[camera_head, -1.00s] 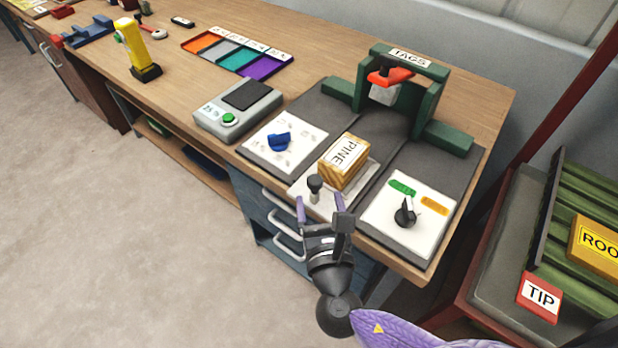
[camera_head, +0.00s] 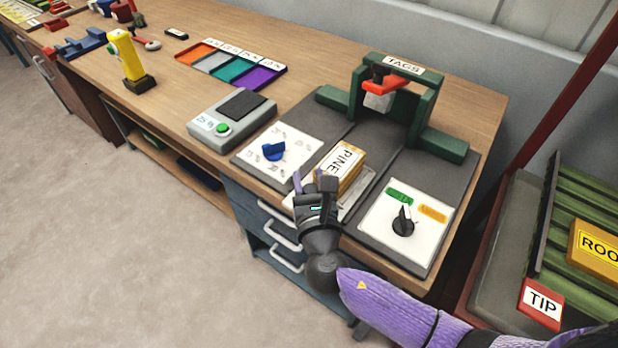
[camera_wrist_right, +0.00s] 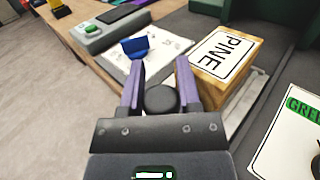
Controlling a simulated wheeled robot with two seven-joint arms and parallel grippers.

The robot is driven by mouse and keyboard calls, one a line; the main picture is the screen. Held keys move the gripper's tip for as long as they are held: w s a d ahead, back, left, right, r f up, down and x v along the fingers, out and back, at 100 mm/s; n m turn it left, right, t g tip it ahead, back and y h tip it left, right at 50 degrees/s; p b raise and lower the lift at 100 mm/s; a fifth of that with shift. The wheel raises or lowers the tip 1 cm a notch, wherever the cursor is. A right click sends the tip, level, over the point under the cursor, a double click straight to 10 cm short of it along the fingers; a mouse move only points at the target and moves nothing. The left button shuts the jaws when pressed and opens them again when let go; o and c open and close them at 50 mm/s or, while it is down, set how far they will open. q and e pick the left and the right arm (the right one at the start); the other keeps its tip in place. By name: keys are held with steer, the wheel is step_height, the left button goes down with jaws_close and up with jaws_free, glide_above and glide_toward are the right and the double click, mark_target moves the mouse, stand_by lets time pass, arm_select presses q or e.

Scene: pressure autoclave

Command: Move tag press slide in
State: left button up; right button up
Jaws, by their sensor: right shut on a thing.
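The tag press (camera_head: 427,108) is a dark green frame labelled TAGS with a red and grey head, at the back of a dark grey base. A pale slide plate (camera_head: 357,194) lies in front of it on the base and carries a wooden block labelled PINE (camera_head: 342,168). The block also shows in the right wrist view (camera_wrist_right: 226,62). My right gripper (camera_head: 314,182) is at the slide's front end, its purple fingers on both sides of the round black knob (camera_wrist_right: 161,99), shut on it. The knob is hidden in the head view. My left gripper is out of view.
A white panel with a blue knob (camera_head: 272,151) lies left of the slide. A white panel with a black dial (camera_head: 403,222) and green and orange labels lies right. A grey scale (camera_head: 232,118) and a coloured tray (camera_head: 231,64) stand farther left. A red TIP sign (camera_head: 541,303) is at the right.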

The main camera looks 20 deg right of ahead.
mark_target(345, 147)
jaws_close()
stand_by(0.8)
steer(key=w+d, duration=0.2)
steer(key=d, duration=0.1)
steer(key=w+d+b, duration=0.1)
steer(key=w+d, duration=0.1)
steer(key=d, duration=0.1)
steer(key=w+d, duration=0.3)
steer(key=shift+w+d+b, duration=0.1)
steer(key=shift+b, duration=0.2)
steer(key=shift+w+d, duration=0.15)
steer(key=shift+d, duration=0.1)
steer(key=shift+r, duration=0.1)
